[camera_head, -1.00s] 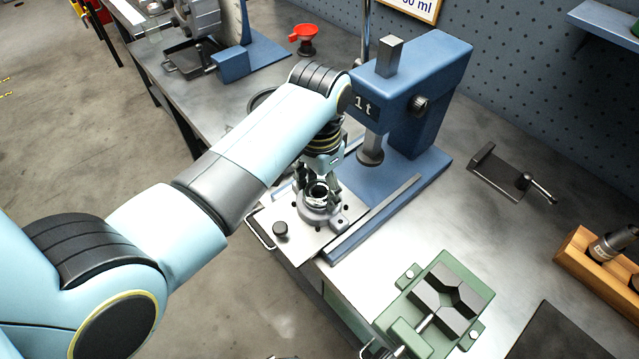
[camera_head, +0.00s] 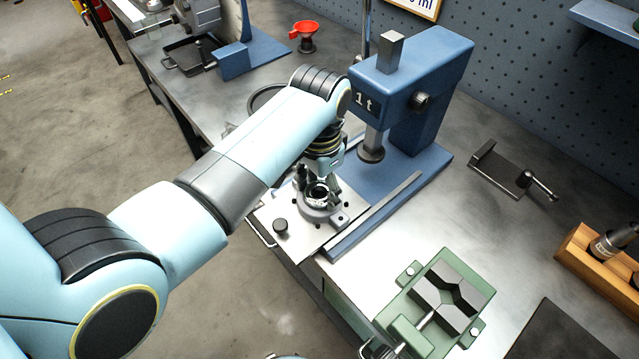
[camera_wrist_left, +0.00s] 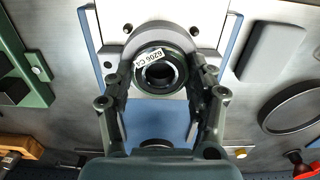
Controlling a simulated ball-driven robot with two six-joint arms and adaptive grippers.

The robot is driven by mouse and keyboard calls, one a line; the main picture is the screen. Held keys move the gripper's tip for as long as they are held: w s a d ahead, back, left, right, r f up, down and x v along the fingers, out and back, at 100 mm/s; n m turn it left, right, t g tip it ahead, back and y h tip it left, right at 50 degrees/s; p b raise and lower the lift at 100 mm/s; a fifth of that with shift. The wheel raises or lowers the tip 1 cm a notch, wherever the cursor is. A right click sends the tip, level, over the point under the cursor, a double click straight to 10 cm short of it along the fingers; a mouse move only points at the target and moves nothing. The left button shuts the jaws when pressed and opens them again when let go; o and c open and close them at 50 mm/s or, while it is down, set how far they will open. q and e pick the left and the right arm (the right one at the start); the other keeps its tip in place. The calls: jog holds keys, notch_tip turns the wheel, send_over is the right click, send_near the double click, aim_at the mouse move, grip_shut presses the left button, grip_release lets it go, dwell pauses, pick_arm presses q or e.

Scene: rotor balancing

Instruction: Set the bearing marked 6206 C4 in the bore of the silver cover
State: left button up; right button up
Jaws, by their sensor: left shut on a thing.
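The bearing marked 6206 C4 (camera_wrist_left: 160,72) is a dark ring with a white label, and it also shows small in the head view (camera_head: 318,193). My left gripper (camera_head: 318,187) is shut on it, with one finger on each side in the left wrist view (camera_wrist_left: 161,80). The silver cover (camera_head: 322,214) lies below on a plate, and its rounded grey rim shows behind the bearing in the wrist view (camera_wrist_left: 160,34). The bearing lines up roughly with the cover's middle. The bore is hidden, so I cannot tell if the bearing is in it. My right gripper is not seen.
The blue press (camera_head: 415,85) marked 1t stands just behind the cover, its ram to the right of my left gripper. A black knob (camera_head: 280,227) is on the plate. A green vise (camera_head: 437,302) stands at the front right. A red funnel (camera_head: 306,36) is at the back.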

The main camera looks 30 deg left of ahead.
pick_arm(q)
jog(key=o, duration=1.2)
jog(key=shift+c, duration=0.2)
jog(key=shift+c, duration=0.4)
notch_tip(320, 180, up, 9)
